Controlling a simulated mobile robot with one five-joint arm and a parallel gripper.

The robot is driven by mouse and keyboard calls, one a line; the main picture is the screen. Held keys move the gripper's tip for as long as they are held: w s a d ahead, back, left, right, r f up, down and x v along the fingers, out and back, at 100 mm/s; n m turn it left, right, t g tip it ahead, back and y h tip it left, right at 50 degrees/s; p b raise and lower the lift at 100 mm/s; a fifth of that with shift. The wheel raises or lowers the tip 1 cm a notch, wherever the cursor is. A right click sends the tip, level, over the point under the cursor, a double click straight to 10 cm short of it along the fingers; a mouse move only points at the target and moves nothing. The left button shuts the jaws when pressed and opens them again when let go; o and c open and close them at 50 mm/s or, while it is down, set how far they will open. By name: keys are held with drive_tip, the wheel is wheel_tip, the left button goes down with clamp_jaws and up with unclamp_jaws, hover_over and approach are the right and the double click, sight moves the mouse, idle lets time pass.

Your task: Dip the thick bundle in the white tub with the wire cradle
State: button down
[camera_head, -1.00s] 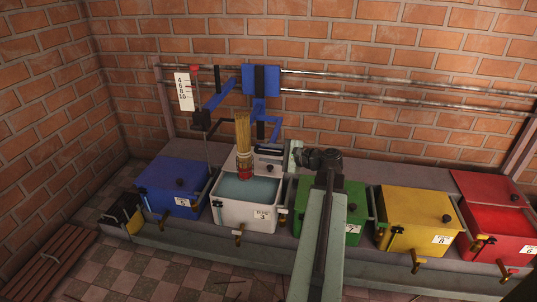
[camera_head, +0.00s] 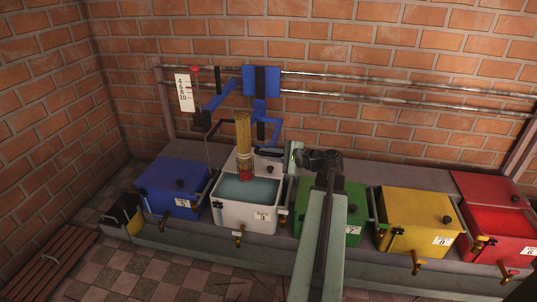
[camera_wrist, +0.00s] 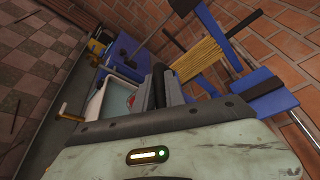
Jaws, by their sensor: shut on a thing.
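The thick bundle (camera_head: 243,133) of tan sticks stands nearly upright over the white tub (camera_head: 246,216). Its red lower end (camera_head: 246,174) is at the blue-green liquid (camera_head: 255,190); I cannot tell how deep it reaches. My gripper (camera_head: 266,158) comes in from the right and is shut on the bundle. The white tub is open and labelled 3. I cannot make out a wire cradle clearly.
A closed blue tub (camera_head: 172,185) stands left of the white one. Green (camera_head: 350,200), yellow (camera_head: 418,215) and red (camera_head: 490,220) tubs stand to the right. A blue carriage (camera_head: 262,80) on rails and a scale card (camera_head: 184,92) are behind.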

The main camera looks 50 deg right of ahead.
idle(0.8)
wheel_tip(320, 180, down, 8)
drive_tip(key=b, duration=0.8)
drive_tip(key=shift+r, duration=0.1)
drive_tip(key=c, duration=1.4)
unclamp_jaws()
drive_tip(key=p+v, duration=0.1)
drive_tip(key=v, duration=0.6)
drive_tip(key=shift+s+p, duration=0.35)
drive_tip(key=shift+p, duration=0.05)
